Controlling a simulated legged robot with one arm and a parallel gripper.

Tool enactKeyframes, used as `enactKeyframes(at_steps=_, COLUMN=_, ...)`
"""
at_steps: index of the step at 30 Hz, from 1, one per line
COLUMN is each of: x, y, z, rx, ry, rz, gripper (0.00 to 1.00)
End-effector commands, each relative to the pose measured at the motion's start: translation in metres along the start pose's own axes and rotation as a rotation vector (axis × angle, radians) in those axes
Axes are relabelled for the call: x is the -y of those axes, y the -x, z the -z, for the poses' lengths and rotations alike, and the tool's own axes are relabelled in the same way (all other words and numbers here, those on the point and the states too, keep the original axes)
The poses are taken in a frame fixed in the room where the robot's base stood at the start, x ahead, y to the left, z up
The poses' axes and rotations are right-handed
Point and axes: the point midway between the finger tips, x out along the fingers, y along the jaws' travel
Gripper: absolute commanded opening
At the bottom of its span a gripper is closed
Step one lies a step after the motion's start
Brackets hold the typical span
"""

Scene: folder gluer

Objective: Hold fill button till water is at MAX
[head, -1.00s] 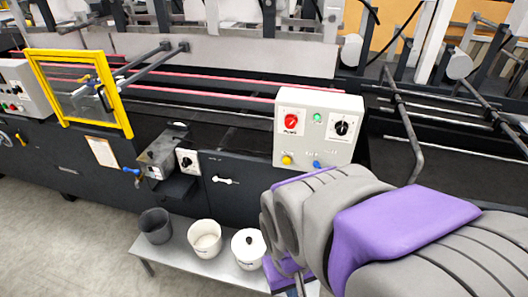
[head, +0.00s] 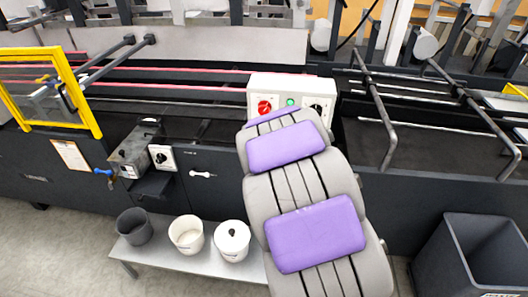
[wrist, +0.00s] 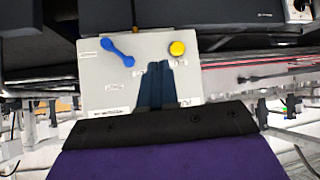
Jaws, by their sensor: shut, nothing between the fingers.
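A white control box (head: 254,93) stands on the machine. Its red knob (head: 264,107), green button (head: 291,103) and black knob (head: 316,110) show above my arm, which hides its lower part in the head view. In the wrist view the panel (wrist: 97,75) shows a yellow button (wrist: 177,48) and a blue lever (wrist: 118,50). My gripper (wrist: 160,66) is shut and empty, its dark fingertips in front of the panel, just beside the yellow button. I cannot tell whether they touch the panel. The labels are too small to read, and I see no water level or MAX mark.
A low bench (head: 150,262) holds a dark bucket (head: 134,226), a white bucket (head: 187,235) and a lidded white pot (head: 232,241). A dark bin (head: 470,255) stands at right. A yellow-framed guard (head: 68,75) is at left. Metal bars (head: 380,120) rise right of the box.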

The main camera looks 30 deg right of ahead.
Motion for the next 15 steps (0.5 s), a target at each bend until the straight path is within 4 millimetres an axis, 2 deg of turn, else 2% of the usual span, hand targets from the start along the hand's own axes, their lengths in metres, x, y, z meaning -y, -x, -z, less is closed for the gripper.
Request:
enactKeyframes(at_steps=1, x=-0.001, y=-0.015, z=-0.002, rx=-0.024, ry=-0.012, rz=0.023, gripper=0.0)
enactKeyframes(at_steps=6, x=0.009, y=-0.053, z=0.0, rx=-0.128, ry=-0.06, rz=0.143, gripper=0.0)
enactKeyframes(at_steps=12, x=0.028, y=-0.086, z=-0.009, rx=-0.227, ry=-0.144, rz=0.323, gripper=0.0)
enactKeyframes(at_steps=15, x=0.039, y=-0.097, z=-0.016, rx=-0.266, ry=-0.198, rz=0.423, gripper=0.0)
